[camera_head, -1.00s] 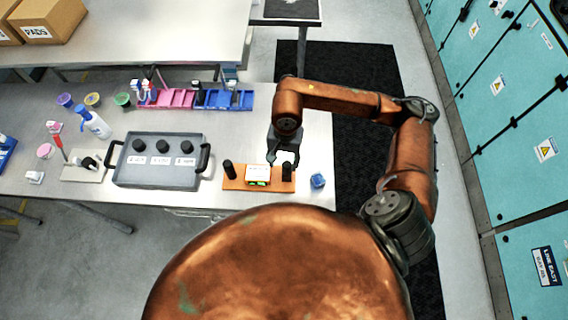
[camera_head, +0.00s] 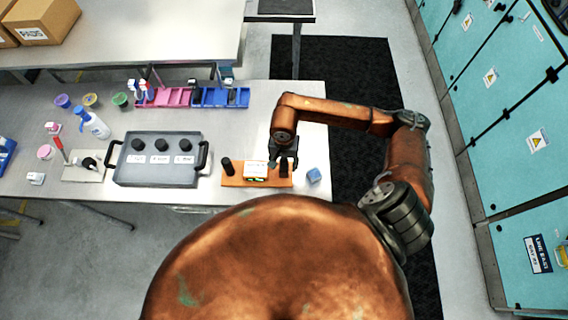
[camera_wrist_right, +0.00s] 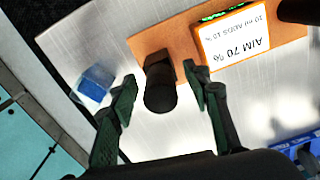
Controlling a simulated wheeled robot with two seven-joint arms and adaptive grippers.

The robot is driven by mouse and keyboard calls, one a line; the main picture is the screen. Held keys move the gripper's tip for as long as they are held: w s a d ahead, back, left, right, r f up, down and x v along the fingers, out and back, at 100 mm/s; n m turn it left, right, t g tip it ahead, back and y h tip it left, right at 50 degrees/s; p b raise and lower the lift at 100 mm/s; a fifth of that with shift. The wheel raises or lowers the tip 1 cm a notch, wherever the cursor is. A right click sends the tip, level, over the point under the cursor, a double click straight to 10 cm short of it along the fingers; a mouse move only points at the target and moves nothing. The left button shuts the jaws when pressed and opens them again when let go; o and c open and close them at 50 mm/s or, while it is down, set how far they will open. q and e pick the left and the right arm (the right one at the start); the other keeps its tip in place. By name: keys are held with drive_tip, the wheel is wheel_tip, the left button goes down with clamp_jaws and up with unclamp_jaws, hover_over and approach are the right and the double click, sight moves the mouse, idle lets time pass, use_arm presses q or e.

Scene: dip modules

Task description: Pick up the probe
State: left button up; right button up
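The probe appears to be the black upright cylinder (camera_head: 284,169) at the right end of the orange board (camera_head: 240,181). In the right wrist view the black cylinder (camera_wrist_right: 160,94) stands in a dark holder on the board. My right gripper (camera_head: 283,160) is over it, pointing down. In the right wrist view its two dark green fingers (camera_wrist_right: 161,76) are apart, one on each side of the cylinder, with gaps visible. My left gripper is not in view.
A white display (camera_wrist_right: 236,36) reading "AIM 70 %" sits beside the cylinder, with another black cylinder (camera_head: 227,166) beyond. A blue cube (camera_head: 313,175) lies right of the board. A grey tray (camera_head: 160,174) with black knobs stands left.

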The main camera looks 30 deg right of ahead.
clamp_jaws()
idle(0.3)
wheel_tip(320, 180, up, 10)
drive_tip(key=shift+r+b, duration=0.1)
drive_tip(key=shift+b, duration=1.15)
